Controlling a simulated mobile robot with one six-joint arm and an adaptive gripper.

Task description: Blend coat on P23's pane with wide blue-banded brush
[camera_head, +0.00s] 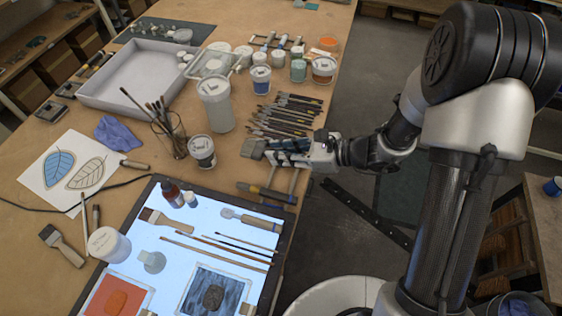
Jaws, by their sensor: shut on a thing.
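My gripper (283,148) is over the right edge of the wooden table, its fingers pointing left. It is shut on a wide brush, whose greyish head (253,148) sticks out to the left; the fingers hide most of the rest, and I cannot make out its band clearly. Two panes lie on the lit panel (185,240): an orange one (108,298) at lower left and a mottled blue-grey one (222,278) with a dark brown patch on it. No label is readable, so I cannot tell which is P23's. The gripper is well above and right of both panes.
Brushes and tools lie on the panel, including a wide brush (170,221). A white jar (108,245) stands at its left edge. Several brushes (283,117) lie behind my gripper, near jars and a tall container (215,105). More tools (265,192) lie in front of it.

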